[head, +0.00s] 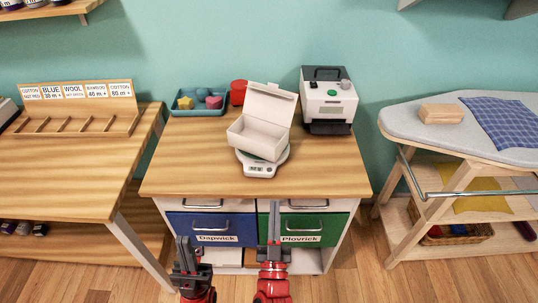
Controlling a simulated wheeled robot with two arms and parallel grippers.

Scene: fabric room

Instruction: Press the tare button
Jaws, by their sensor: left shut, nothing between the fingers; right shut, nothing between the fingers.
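A round kitchen scale (260,171) stands on the wooden cabinet top, with a small display and buttons on its front edge. Which button is the tare button is too small to tell. An open white box (254,136) sits on the scale with its lid raised and hides most of the plate. My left gripper (184,243) is shut and empty, low in front of the cabinet's blue drawer. My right gripper (273,212) is shut and empty, pointing up in front of the green drawer, below the scale and apart from it.
On the cabinet top (186,172) stand a teal tray (181,108) with small colored items, a red round object (238,92) and a white-and-black machine (328,110). A sorting table (66,166) is at left, an ironing board (400,120) at right. The front of the top is clear.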

